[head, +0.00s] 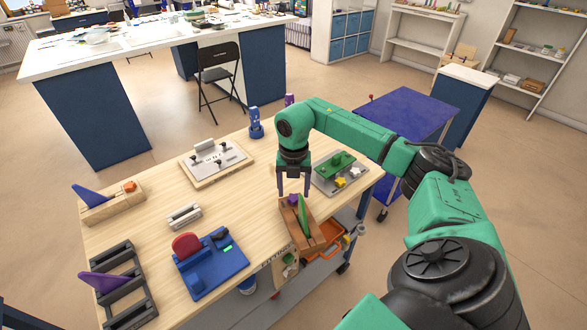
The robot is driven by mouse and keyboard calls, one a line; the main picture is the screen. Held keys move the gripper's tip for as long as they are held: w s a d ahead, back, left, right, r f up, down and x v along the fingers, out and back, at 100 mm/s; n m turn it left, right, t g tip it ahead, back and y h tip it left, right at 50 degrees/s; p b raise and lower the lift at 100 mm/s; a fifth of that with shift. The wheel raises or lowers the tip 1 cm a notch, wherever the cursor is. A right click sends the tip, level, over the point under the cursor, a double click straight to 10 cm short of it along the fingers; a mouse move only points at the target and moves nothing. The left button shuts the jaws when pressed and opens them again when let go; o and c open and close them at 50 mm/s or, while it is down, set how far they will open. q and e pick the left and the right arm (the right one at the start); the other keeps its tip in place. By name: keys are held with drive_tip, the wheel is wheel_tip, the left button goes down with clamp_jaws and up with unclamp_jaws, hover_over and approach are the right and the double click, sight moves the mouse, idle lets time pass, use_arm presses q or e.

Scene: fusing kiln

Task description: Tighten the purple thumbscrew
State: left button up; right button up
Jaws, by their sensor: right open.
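The purple thumbscrew (293,200) shows as a small purple knob at the far end of a brown wooden block (311,241) near the table's right front edge. A thin green piece (303,215) stands upright in the block, close beside the knob. My right gripper (294,193) points down over this end of the block, with its two fingers apart, one on each side of the knob. I cannot tell whether the fingers touch it. The gripper holds nothing that I can see. My left gripper is not in view.
A grey plate with green and yellow pieces (341,174) lies right of the gripper. A blue fixture (211,263), a small metal block (184,216) and a grey clamp board (213,157) stand to the left. The wood between them is clear. A blue cart (415,105) stands beyond the table.

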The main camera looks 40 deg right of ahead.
wheel_tip(320, 180, up, 2)
drive_tip(key=shift+r+p, duration=0.15)
drive_tip(key=shift+p, duration=0.45)
drive_tip(key=shift+o, duration=0.3)
drive_tip(key=o, duration=0.4)
